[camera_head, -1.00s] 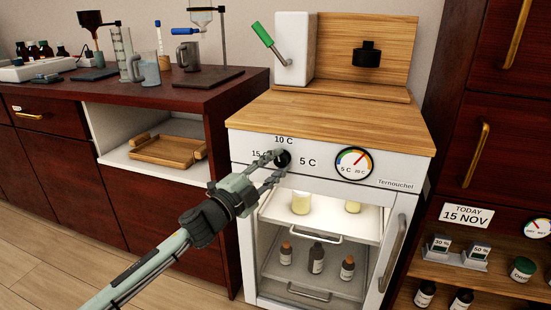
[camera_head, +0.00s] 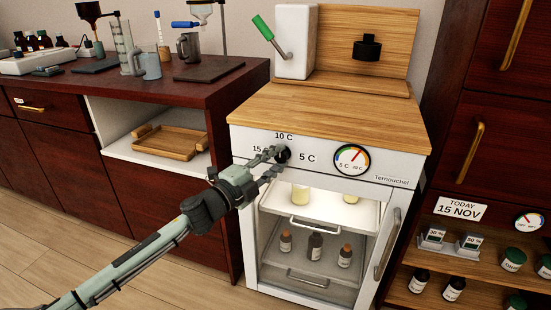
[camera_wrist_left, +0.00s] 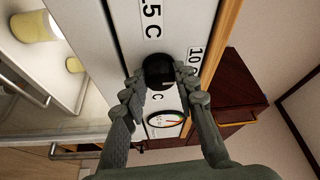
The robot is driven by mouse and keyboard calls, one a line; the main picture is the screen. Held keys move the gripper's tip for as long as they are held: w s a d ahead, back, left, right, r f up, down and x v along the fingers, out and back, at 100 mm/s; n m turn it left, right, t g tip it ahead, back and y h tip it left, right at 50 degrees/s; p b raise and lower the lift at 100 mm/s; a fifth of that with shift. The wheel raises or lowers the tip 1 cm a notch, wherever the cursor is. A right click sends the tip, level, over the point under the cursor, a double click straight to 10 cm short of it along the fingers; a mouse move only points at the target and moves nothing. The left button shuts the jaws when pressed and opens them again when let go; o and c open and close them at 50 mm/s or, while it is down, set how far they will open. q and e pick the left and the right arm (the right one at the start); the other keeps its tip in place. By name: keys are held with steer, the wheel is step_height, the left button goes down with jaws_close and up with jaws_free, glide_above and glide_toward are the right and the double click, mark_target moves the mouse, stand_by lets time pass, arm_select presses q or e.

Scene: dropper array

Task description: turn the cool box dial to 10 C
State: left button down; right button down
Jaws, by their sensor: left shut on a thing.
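The cool box (camera_head: 325,148) is white with a wooden top, and its door is open. Its black dial (camera_head: 283,155) is on the front panel, with 15 C to its left, 10 C above and 5 C to its right. My left gripper (camera_head: 275,160) has its fingers on either side of the dial and is shut on it. In the left wrist view the fingertips (camera_wrist_left: 158,80) press the dial (camera_wrist_left: 158,68) from both sides. A finger partly hides the 10 C label (camera_wrist_left: 194,60). The dial's pointer cannot be made out clearly. My right gripper is not in view.
A round gauge (camera_head: 352,160) with a red needle is right of the dial. Lit shelves below hold beakers and brown bottles (camera_head: 315,247). The open door (camera_head: 390,245) stands at right. A dark wood bench (camera_head: 235,85) with glassware is at left.

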arm_select(q)
steer(key=shift+w+r, duration=0.15)
steer(key=shift+r, duration=0.2)
steer(key=c, duration=1.3)
jaws_free()
steer(key=shift+o, duration=0.6)
steer(key=shift+f, duration=0.25)
steer(key=v, duration=1.2)
